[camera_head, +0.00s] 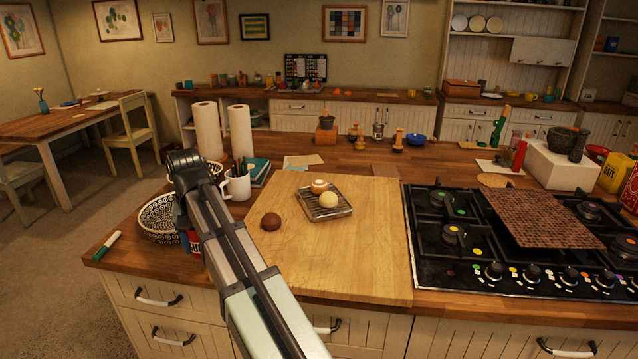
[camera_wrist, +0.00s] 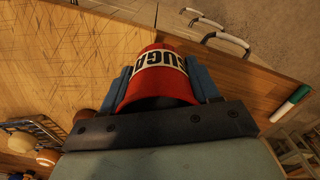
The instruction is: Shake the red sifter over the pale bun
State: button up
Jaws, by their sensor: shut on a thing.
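The red sifter (camera_wrist: 160,85) with a white label reading "SUGA" fills the middle of the wrist view. My gripper (camera_wrist: 165,76) is shut on it, with a blue finger on each side. In the head view my arm hides most of the gripper and sifter, left of the cutting board near the patterned basket. The pale bun (camera_head: 328,200) sits on a small wire rack (camera_head: 339,212) on the board, well to the right of my gripper. Beside it on the rack is a bun with a white top (camera_head: 318,186). A dark brown bun (camera_head: 270,221) lies on the board left of the rack.
The cutting board (camera_head: 350,255) is mostly clear. A white mug (camera_head: 237,186), paper towel rolls (camera_head: 240,133) and a patterned basket (camera_head: 157,218) stand to the left. A gas hob (camera_head: 440,262) lies to the right. A green marker (camera_head: 106,245) lies near the counter's left edge.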

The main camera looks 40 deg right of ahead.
jog(key=shift+d, duration=0.1)
jog(key=w+d+r+m, duration=0.1)
jog(key=d+r+m, duration=0.1)
jog(key=d, duration=1.1)
jog(key=d+r+m, duration=0.1)
jog(key=d+r, duration=0.4)
jog(key=d, duration=0.9)
jog(key=w+d+r+m, duration=0.1)
jog(key=d+r+m, duration=0.1)
jog(key=d, duration=1.1)
jog(key=shift+w+d+r+m, duration=0.2)
jog(key=shift+w+r+m, duration=0.1)
jog(key=shift+r, duration=0.45)
jog(key=shift+f, duration=0.1)
jog(key=shift+f, duration=1.4)
